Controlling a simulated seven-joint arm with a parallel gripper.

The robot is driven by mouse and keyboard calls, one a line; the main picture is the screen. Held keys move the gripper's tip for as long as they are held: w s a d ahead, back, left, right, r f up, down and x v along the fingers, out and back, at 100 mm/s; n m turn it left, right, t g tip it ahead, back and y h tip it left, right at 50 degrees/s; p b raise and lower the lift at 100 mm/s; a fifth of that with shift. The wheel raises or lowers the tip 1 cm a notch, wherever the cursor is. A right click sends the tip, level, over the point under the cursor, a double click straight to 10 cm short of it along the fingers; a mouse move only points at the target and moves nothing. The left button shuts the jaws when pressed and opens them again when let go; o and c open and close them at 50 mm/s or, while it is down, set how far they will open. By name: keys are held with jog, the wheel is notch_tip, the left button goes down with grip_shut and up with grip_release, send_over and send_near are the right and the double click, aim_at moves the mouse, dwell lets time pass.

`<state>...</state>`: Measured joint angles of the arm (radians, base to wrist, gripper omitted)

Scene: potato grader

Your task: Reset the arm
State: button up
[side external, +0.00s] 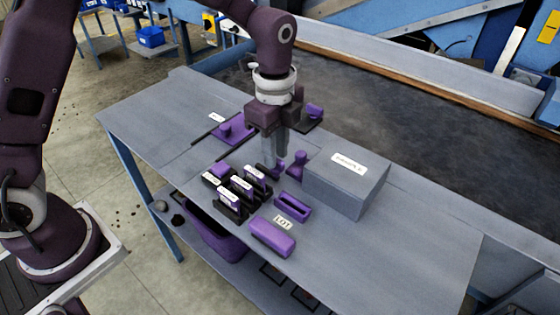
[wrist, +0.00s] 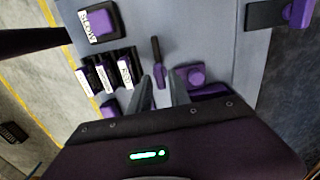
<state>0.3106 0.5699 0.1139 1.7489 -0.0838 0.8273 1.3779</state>
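My gripper (side external: 275,162) points straight down over the middle of the grey bench (side external: 400,255). In the wrist view its two fingers (wrist: 163,88) stand apart with a gap between them, so it looks open. A slim black tool with a purple end (wrist: 158,68) lies just beyond the fingertips, in line with the gap; it does not look gripped. In the side view the fingertips hang close to that tool (side external: 267,172), and whether they touch it is unclear. A purple knobbed stamp (side external: 297,166) stands just right of the gripper.
Several black holders with white labels (side external: 240,190) stand to the left. A grey labelled box (side external: 345,182) stands to the right. A purple open case (side external: 292,206) and purple block (side external: 272,236) are in front. A purple pad (side external: 236,128) lies behind. The bench's front right is clear.

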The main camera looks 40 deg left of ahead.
jog(key=shift+r, duration=0.75)
